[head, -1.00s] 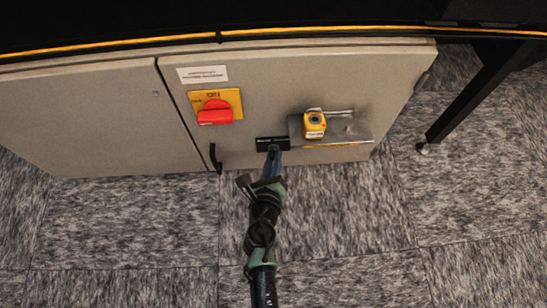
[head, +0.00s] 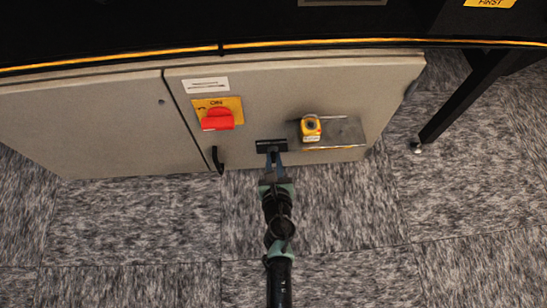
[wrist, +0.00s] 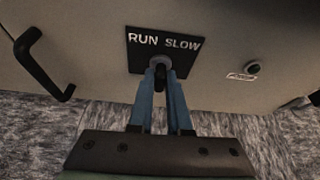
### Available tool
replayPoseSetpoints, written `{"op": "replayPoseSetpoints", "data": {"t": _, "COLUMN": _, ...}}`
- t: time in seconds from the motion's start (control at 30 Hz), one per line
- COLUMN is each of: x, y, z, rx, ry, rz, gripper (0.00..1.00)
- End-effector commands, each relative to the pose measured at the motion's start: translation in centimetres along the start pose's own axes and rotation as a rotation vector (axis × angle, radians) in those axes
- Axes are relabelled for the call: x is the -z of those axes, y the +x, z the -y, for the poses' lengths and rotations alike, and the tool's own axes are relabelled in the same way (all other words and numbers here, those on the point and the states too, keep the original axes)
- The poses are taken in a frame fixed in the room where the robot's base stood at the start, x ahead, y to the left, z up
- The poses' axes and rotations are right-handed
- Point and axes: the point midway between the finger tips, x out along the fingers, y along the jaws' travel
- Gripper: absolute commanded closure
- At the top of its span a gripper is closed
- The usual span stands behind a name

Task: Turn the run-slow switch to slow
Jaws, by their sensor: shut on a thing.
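The run-slow switch plate (wrist: 186,43) is black with white RUN and SLOW lettering, on the beige cabinet front. In the head view the plate (head: 262,146) shows near the cabinet's lower edge, beside a metal shelf. Below the lettering is the small dark switch knob (wrist: 161,76). My gripper (wrist: 160,72), with blue fingers, is shut on the knob; it also shows in the head view (head: 273,155). The fingers partly hide the knob, and I cannot tell clearly which way it points.
A red rotary switch (head: 217,119) on a yellow plate is at the upper left. A yellow button box (head: 311,128) sits on a metal shelf (head: 345,132) to the right. A black door handle (wrist: 43,65) projects at left. A dark table leg (head: 460,100) stands at right.

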Motion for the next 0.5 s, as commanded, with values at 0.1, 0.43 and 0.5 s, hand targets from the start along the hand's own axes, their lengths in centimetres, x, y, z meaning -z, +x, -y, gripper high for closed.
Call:
{"op": "replayPoseSetpoints", "data": {"t": 0.1, "x": -0.12, "y": -0.06, "z": 0.16, "rx": -0.018, "ry": 0.050, "rz": -0.001, "gripper": 1.00}}
{"op": "replayPoseSetpoints", "data": {"t": 0.43, "x": -0.13, "y": -0.01, "z": 0.35, "rx": -0.116, "ry": 0.288, "rz": 0.000, "gripper": 1.00}}
{"op": "replayPoseSetpoints", "data": {"t": 0.5, "x": -0.03, "y": 0.00, "z": 0.38, "rx": -0.136, "ry": 0.337, "rz": -0.001, "gripper": 1.00}}
